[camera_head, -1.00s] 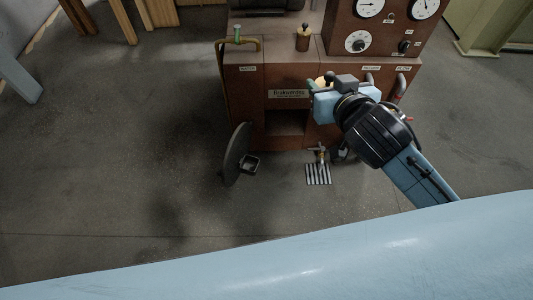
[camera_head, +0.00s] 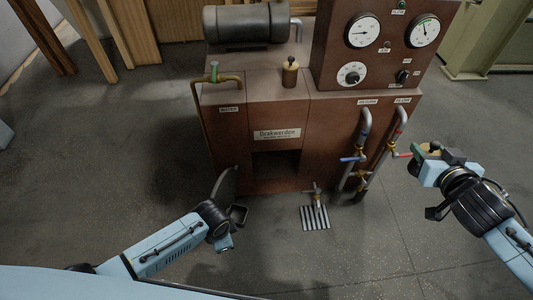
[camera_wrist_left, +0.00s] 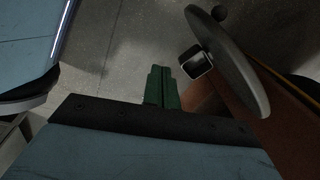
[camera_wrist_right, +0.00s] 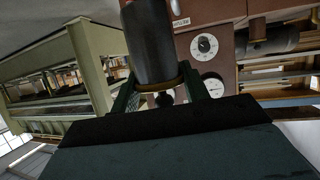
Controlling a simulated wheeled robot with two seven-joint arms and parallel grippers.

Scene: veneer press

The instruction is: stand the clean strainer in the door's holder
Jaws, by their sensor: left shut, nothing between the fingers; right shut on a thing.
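My right gripper (camera_head: 424,158) is shut on the strainer and holds it in the air, right of the machine. In the right wrist view the strainer (camera_wrist_right: 151,42) is a dark grey cylinder with a brass rim between the green fingers. In the head view only a small pale end (camera_head: 433,147) of it shows. The round door (camera_head: 226,184) stands open at the machine's lower left, edge-on. Its square black holder (camera_head: 239,214) also shows in the left wrist view (camera_wrist_left: 195,62). My left gripper (camera_wrist_left: 162,80) is shut and empty, close to the door and holder.
The brown machine (camera_head: 280,165) has an opening low in front. Pipes with valve handles (camera_head: 353,158) stand at its right front. A floor drain grate (camera_head: 314,218) lies before it. Gauges (camera_head: 362,31) sit on top.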

